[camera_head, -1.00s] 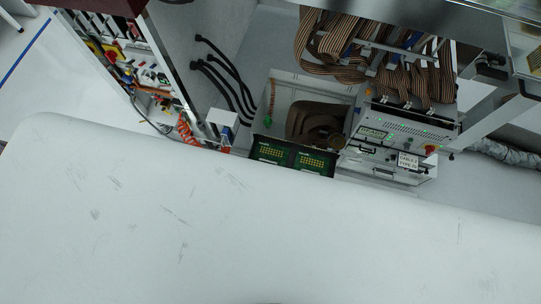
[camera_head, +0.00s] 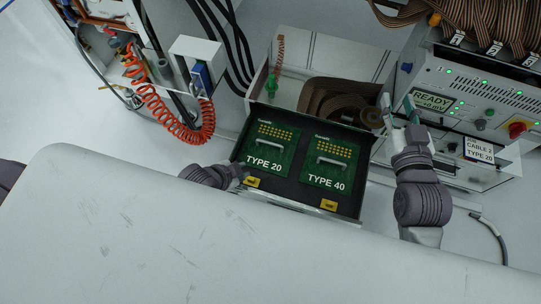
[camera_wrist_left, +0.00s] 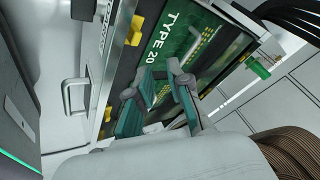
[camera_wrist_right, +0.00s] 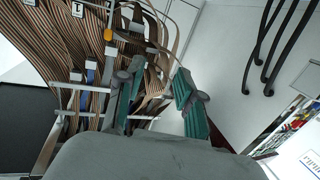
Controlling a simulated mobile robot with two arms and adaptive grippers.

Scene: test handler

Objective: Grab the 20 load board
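The TYPE 20 load board (camera_head: 262,158) is a green board with gold contacts and a handle. It lies in the left half of an open black drawer (camera_head: 299,181); it also shows in the left wrist view (camera_wrist_left: 172,29). The similar TYPE 40 board (camera_head: 322,181) lies to its right. My left gripper (camera_head: 242,173) is beside the lower left of the TYPE 20 board; its fingers (camera_wrist_left: 160,92) are spread and empty in the left wrist view. My right gripper (camera_head: 398,104) is raised right of the drawer, its fingers (camera_wrist_right: 155,95) apart and empty.
A tester panel (camera_head: 470,95) reading READY with a red knob stands at the right. A coiled orange hose (camera_head: 178,125) and a white box (camera_head: 198,62) are at the left. Ribbon cables (camera_wrist_right: 70,35) hang before my right gripper. A white surface fills the foreground.

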